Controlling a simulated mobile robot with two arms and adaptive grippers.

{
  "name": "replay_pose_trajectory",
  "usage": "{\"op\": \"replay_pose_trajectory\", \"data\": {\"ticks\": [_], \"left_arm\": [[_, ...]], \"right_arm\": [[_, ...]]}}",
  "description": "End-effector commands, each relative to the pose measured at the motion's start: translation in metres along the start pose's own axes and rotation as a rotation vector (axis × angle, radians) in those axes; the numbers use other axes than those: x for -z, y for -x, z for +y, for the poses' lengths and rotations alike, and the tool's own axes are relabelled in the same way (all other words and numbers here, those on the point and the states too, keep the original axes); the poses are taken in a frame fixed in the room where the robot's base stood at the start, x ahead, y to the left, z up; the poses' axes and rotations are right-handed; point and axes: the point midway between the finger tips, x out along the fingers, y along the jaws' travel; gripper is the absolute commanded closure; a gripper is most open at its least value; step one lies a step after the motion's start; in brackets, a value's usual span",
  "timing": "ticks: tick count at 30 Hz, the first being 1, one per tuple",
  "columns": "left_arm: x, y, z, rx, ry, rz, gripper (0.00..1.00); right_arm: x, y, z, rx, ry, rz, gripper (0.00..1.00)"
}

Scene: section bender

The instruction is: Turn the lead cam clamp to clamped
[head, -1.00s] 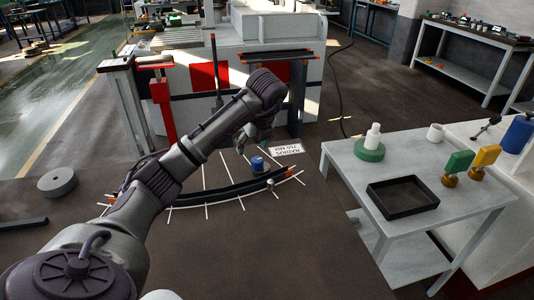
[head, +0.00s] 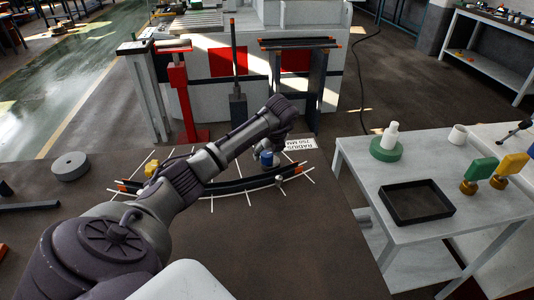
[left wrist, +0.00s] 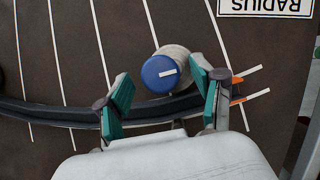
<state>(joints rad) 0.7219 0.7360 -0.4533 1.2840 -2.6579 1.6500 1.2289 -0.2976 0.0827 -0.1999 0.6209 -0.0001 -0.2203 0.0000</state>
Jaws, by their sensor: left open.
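My right gripper is out of view.
At right is a table (head: 360,160) with a black tray (head: 390,205). A grey disc (head: 70,166) lies left.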

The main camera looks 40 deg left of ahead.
Motion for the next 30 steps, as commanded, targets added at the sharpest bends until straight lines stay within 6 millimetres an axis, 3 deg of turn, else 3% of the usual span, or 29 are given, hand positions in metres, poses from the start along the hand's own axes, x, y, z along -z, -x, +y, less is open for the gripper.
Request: {"op": "replay_pose_trajectory", "data": {"ticks": [6,15,25,30], "left_arm": [[0.000,-0.017,0.000,0.000,0.000,0.000,0.33],[0.000,-0.019,0.000,0.000,0.000,-0.001,0.34],[0.000,-0.018,0.000,0.000,0.000,-0.001,0.89],[0.000,-0.019,0.000,0.002,-0.005,-0.001,0.93]], "right_arm": [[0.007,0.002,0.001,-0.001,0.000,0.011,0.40],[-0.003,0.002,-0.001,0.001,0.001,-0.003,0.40],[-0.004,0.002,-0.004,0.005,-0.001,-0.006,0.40],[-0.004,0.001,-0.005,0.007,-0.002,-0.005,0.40]]}}
